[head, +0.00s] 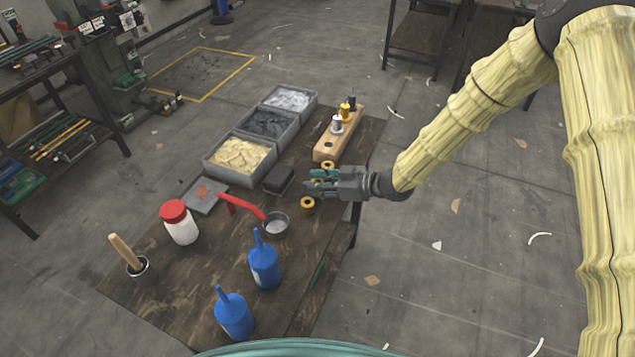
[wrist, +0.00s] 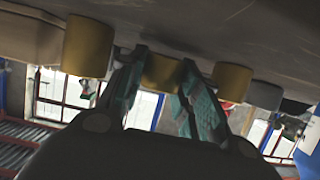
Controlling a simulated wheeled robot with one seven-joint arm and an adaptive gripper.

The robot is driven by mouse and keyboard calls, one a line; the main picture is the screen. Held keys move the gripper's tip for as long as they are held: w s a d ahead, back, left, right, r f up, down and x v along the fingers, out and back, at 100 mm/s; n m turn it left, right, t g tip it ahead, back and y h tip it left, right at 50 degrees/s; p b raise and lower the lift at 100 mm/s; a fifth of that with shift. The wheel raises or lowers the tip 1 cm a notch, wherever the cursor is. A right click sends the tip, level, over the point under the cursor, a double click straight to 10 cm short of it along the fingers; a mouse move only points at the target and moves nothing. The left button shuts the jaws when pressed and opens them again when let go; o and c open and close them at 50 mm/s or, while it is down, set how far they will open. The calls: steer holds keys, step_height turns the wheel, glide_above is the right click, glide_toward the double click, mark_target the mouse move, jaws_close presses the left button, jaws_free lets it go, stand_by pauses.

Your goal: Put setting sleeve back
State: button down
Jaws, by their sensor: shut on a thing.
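My gripper (head: 312,184) is low over the wooden table, its teal fingers shut on a brass-coloured sleeve. In the wrist view this sleeve (wrist: 160,73) sits between the two fingers. One brass sleeve (head: 327,166) stands behind the gripper, beside the wooden block's near end, and another (head: 307,206) stands in front of it. Two brass sleeves flank the fingers in the wrist view, one at the left (wrist: 88,46) and one at the right (wrist: 232,81). The fingers largely hide the held sleeve in the head view.
The wooden block (head: 325,152) carries silver, brass and black pieces, with a dark hole at its near end. Grey bins (head: 209,166), a dark box (head: 278,181) and a red-handled pan (head: 275,226) lie left of the gripper. Blue bottles (head: 264,268) stand nearer. Floor is open to the right.

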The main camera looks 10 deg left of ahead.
steer(key=shift+s+f, duration=0.1)
steer(key=shift+f, duration=0.35)
steer(key=c, duration=1.1)
jaws_free()
steer(key=shift+d+f, duration=0.1)
steer(key=shift+o, duration=0.5)
steer(key=shift+s, duration=0.1)
steer(key=shift+f, duration=0.1)
steer(key=shift+r, duration=0.3)
steer(key=r+b+v, duration=0.1)
steer(key=v, duration=1.1)
steer(key=shift+w+b, duration=0.2)
steer(key=shift+b, duration=0.1)
